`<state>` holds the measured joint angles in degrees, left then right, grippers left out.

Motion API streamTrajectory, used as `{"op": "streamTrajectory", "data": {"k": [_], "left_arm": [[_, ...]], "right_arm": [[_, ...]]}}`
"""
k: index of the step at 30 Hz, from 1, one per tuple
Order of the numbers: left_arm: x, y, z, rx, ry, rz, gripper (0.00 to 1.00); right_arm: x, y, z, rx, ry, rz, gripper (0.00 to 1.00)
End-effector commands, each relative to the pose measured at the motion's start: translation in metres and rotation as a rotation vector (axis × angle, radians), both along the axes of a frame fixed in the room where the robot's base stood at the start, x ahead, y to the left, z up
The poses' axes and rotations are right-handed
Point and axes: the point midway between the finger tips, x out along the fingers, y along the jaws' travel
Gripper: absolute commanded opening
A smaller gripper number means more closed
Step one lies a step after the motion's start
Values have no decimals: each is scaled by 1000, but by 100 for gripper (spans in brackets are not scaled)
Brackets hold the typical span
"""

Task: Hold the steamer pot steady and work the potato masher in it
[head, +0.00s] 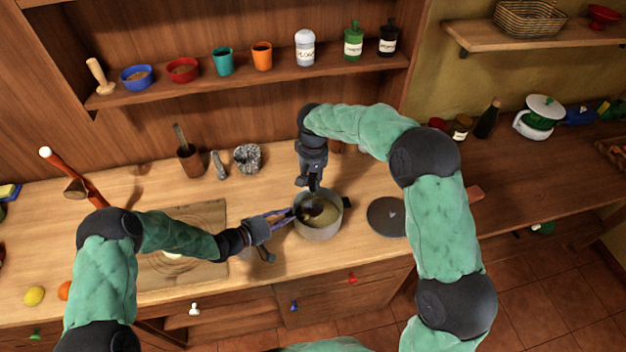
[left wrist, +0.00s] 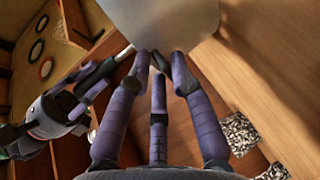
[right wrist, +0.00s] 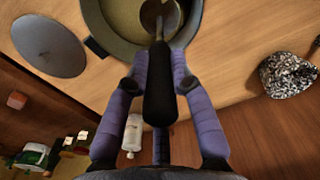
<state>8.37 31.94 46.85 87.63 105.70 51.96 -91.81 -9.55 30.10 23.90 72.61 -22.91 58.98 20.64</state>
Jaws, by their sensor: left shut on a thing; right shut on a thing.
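The steamer pot (head: 318,233) is a grey metal pot standing on the wooden counter, with yellowish contents inside. My left gripper (head: 288,217) is shut on the pot at its left side; in the left wrist view the fingertips (left wrist: 165,62) meet at the pot's pale wall (left wrist: 170,22), and the grasped part is mostly hidden. My right gripper (head: 313,186) is above the pot, shut on the potato masher. In the right wrist view the masher's black handle (right wrist: 158,95) lies between the fingers (right wrist: 160,78), and its metal head is down inside the pot (right wrist: 95,22).
A round grey lid (head: 387,216) lies right of the pot. A cutting board (head: 210,222) lies left, under my left arm. A stone mortar (head: 247,158) and a utensil holder (head: 190,160) stand behind. Cups and bottles line the shelf (head: 200,85) above.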

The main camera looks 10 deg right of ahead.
Motion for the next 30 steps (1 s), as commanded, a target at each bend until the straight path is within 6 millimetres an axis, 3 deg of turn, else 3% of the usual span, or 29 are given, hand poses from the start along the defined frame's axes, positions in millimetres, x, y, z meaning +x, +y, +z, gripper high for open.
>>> {"op": "streamTrajectory", "data": {"k": [18, 30], "left_arm": [[-2, 0, -4, 7, 7, -1, 0], [-2, 0, -4, 7, 7, -1, 0]], "right_arm": [[-29, -11, 0, -1, 1, -1, 0], [-29, -10, -1, 0, 0, 0, 0]]}}
